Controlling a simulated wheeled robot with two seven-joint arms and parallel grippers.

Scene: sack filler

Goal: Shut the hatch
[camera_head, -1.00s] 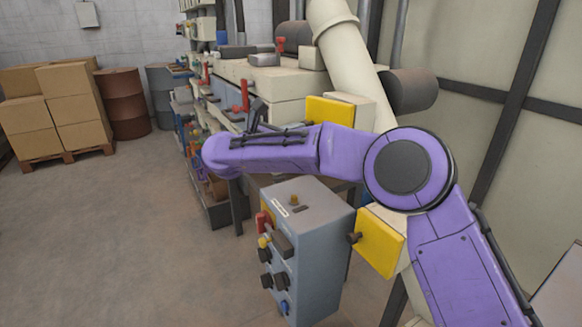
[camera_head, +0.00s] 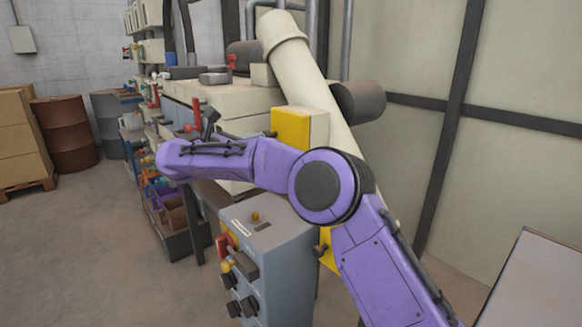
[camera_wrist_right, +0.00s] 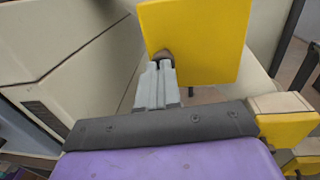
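In the right wrist view a yellow hatch panel (camera_wrist_right: 195,40) with a dark knob (camera_wrist_right: 163,54) near its lower left fills the upper middle. My right gripper (camera_wrist_right: 158,66) has its grey fingers close together at this knob and appears shut on it; the fingertips partly cover it. In the head view an upper yellow panel (camera_head: 290,130) on a cream box shows above my purple right arm. A lower yellow panel with a dark knob (camera_head: 320,250) is partly behind the arm. The right gripper's contact is hidden there. My left gripper is not in view.
A grey control box (camera_head: 270,250) with buttons stands below my arm. A thick cream pipe (camera_head: 310,85) slopes behind the panels. Shelving with bins is to the left; boxes (camera_head: 15,135) and drums (camera_head: 65,135) stand farther back. The left floor (camera_head: 90,250) is clear.

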